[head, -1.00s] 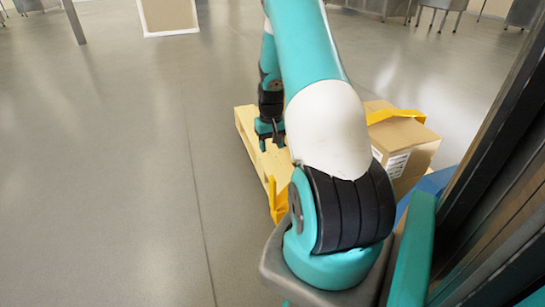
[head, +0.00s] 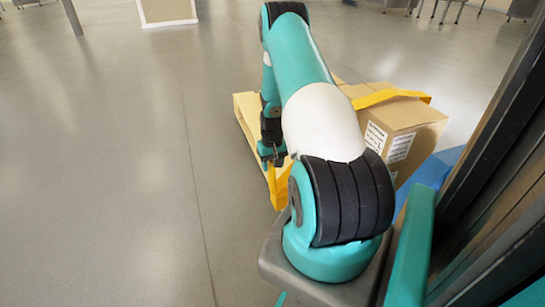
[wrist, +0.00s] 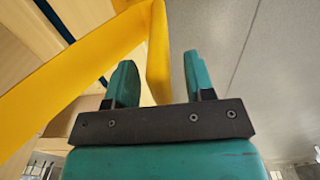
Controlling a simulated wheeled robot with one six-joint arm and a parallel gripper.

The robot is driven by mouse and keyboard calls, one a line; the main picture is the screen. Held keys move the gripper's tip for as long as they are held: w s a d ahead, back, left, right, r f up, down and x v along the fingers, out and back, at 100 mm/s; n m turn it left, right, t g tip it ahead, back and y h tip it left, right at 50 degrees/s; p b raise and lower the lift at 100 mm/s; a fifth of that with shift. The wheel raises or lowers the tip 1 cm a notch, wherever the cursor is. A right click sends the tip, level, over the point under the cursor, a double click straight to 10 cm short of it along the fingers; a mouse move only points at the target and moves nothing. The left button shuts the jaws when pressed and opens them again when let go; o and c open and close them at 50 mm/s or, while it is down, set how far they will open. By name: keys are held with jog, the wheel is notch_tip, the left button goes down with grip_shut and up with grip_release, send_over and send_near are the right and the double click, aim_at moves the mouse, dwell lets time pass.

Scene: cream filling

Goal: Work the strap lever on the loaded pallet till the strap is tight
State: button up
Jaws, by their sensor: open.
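The pallet (head: 247,118) is pale wood and bears a cardboard box (head: 412,130). A yellow strap (head: 392,96) crosses the box top, and a yellow section (head: 279,188) shows at the pallet's near left side. My gripper (head: 274,160) is beside that yellow section, pointing down. In the wrist view my gripper (wrist: 160,72) is open, with two teal fingers apart. A yellow band (wrist: 158,45) runs down between the fingers, and I cannot tell whether it touches them. I cannot make out a separate strap lever; my arm hides part of the load.
A blue object (head: 434,172) lies right of my arm, next to the box. Open grey floor (head: 100,180) stretches to the left of the pallet. A pale panel or crate (head: 168,10) and table legs stand far at the back.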

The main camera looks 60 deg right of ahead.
jog(key=shift+f, duration=0.6)
grip_shut()
jog(key=shift+w+a, duration=0.2)
jog(key=shift+a, duration=0.05)
jog(key=w+a+f+g+h+b, duration=0.6)
jog(key=a+f+h+b, duration=0.1)
jog(key=b, duration=0.3)
jog(key=shift+f+g+h+b, duration=0.2)
jog(key=shift+g+h+b, duration=0.2)
jog(key=shift+h, duration=0.2)
jog(key=shift+r, duration=0.2)
